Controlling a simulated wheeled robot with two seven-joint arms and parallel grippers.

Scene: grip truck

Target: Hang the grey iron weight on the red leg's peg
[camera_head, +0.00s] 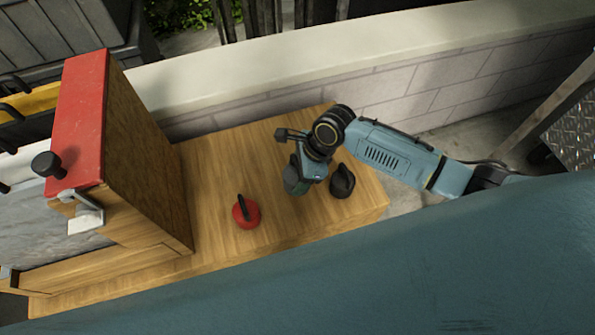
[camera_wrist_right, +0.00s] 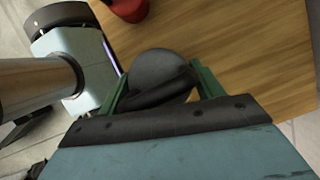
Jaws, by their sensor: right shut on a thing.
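The red leg (camera_head: 80,115) stands at the left in the head view, with a dark knobbed peg (camera_head: 47,164) sticking out near its lower end. My right gripper (camera_head: 297,184) is over the wooden top and well to the right of the peg. In the right wrist view, its green fingers (camera_wrist_right: 160,90) are shut around a rounded dark grey weight (camera_wrist_right: 162,72), the grey iron weight by its look. In the head view the hand largely hides this weight. I cannot tell whether it touches the wood. My left gripper is not in view.
A red weight with a dark handle (camera_head: 246,213) sits on the wooden top (camera_head: 210,170), left of the gripper. A black weight (camera_head: 342,182) stands close on the right. A wooden box side (camera_head: 145,160) rises behind the red leg. A low wall (camera_head: 400,90) runs behind.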

